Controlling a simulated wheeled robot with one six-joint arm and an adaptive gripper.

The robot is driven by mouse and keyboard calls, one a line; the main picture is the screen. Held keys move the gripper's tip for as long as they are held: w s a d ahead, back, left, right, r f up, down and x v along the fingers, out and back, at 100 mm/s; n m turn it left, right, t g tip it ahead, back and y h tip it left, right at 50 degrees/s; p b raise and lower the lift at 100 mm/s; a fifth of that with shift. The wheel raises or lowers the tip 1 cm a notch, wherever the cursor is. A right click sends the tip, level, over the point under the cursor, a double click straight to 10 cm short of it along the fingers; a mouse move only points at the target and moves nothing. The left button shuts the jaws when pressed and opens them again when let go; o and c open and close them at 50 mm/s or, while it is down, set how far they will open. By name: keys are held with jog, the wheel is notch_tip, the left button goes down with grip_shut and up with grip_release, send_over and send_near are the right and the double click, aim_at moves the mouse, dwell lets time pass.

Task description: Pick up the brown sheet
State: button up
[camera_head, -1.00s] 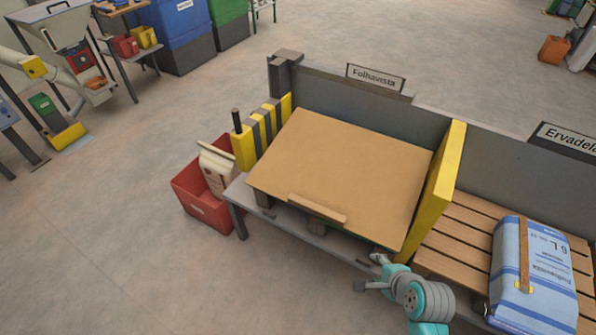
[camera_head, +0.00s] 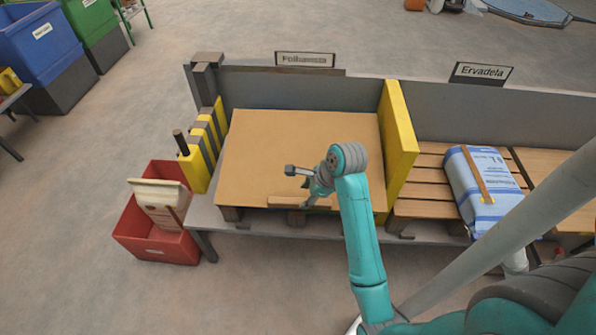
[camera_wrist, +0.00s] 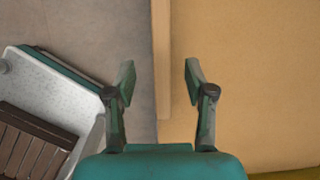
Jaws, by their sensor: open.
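The brown sheet (camera_head: 262,150) lies flat in the bay under the Folhavista sign, between striped blocks on the left and a yellow divider on the right. A pale wooden strip (camera_head: 285,202) runs along its front edge. My gripper (camera_head: 298,184) is over the front part of the sheet, near that strip, and my arm hides part of the sheet's right side. In the wrist view my gripper (camera_wrist: 160,80) is open and empty. The strip (camera_wrist: 161,55) and the sheet's edge run between the fingers, with the sheet (camera_wrist: 245,80) to the right. I cannot tell the height gap.
The yellow divider (camera_head: 398,135) stands right of the sheet, and a grey back wall (camera_head: 300,92) behind it. A red bin (camera_head: 150,240) with a paper sack in it stands on the floor at left. A blue-white sack (camera_head: 483,180) lies on wooden slats at right.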

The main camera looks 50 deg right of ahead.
aim_at(301, 201)
jog(key=shift+d+x, duration=0.15)
jog(key=shift+x, duration=1.55)
jog(key=shift+d+x, duration=0.2)
jog(key=shift+x, duration=1.5)
jog(key=shift+s+f, duration=0.1)
jog(key=shift+s, duration=0.1)
grip_shut()
